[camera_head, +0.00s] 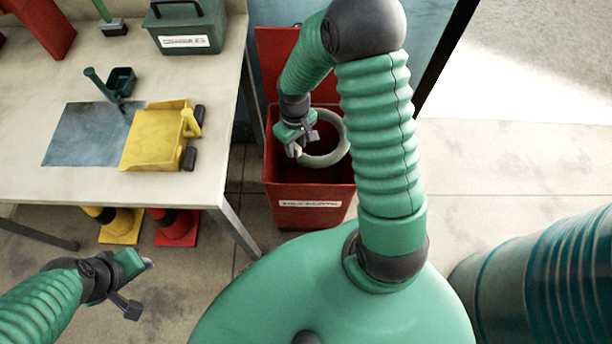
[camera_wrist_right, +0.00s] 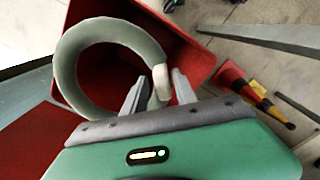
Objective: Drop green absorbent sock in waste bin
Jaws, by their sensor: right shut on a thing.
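The absorbent sock (camera_head: 338,153) is a pale grey-green ring. In the right wrist view the sock (camera_wrist_right: 86,47) hangs over the open mouth of the red waste bin (camera_wrist_right: 187,62), with a light end cap near the fingers. In the head view the waste bin (camera_head: 311,193) stands on the floor with its lid up and a white label on its front. My right gripper (camera_head: 297,149) is shut on the sock above the bin; its fingers also show in the wrist view (camera_wrist_right: 157,95). My left gripper (camera_head: 140,284) is at lower left, away from the bin, its fingers apart and empty.
A large teal drum (camera_head: 545,275) stands at lower right. Floor right of the bin is clear.

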